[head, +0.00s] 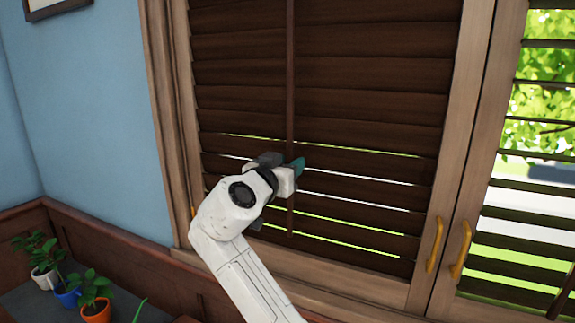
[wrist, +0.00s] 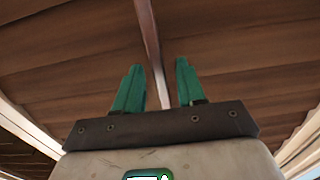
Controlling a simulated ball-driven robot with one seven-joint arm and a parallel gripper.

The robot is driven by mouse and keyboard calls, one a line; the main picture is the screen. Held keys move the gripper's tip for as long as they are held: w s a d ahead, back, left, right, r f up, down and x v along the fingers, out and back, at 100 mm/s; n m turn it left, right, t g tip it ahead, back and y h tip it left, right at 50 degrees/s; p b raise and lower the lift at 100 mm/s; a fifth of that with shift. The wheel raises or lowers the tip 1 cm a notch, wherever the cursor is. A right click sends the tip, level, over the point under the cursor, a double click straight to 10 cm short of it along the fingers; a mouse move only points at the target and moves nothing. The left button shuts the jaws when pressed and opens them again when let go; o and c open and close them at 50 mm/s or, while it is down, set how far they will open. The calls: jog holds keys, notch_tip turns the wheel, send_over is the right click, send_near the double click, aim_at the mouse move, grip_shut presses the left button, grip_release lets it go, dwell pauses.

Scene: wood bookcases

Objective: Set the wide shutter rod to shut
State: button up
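The wide shutter (head: 370,75) has dark brown slats that lie nearly flat, with thin slits of light between the lower ones. Its upright shutter rod (head: 290,70) runs down the middle of the slats. My gripper (head: 297,165) is at the rod's lower part in the head view, where its body hides a bit of the slats. In the wrist view, the two green fingers of my gripper (wrist: 159,85) stand apart, and the rod (wrist: 152,50) passes through the gap between them. I cannot see either finger pressing on the rod.
Another shutter (head: 520,170) at the right has open slats, with greenery showing through. Yellow handles (head: 434,245) sit on the frames between the two shutters. Several small potted plants (head: 67,295) stand on a ledge at the lower left, beside a blue wall (head: 80,110).

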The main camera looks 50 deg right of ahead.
jog(key=b+v, duration=0.3)
jog(key=v, duration=0.7)
jog(key=shift+a, duration=0.35)
jog(key=shift+s, duration=0.1)
jog(key=s+f+n+y, duration=0.3)
jog(key=f, duration=0.8)
jog(key=s+f+n+g+y, duration=0.1)
jog(key=s+f+n+y, duration=0.2)
jog(key=f, duration=0.8)
jog(key=s+f+n+y, duration=0.2)
jog(key=s+f+y, duration=0.15)
jog(key=f, duration=0.75)
jog(key=s+a+f+n+g+y, duration=0.2)
jog(key=s+a+f+y, duration=0.1)
jog(key=s+f, duration=0.5)
jog(key=s+a+f+n+g+y, duration=0.2)
jog(key=s+f, duration=0.6)
jog(key=s, duration=0.6)
jog(key=shift+a+n+y, duration=0.7)
jog(key=shift+a+y, duration=0.45)
jog(key=shift+a, duration=0.05)
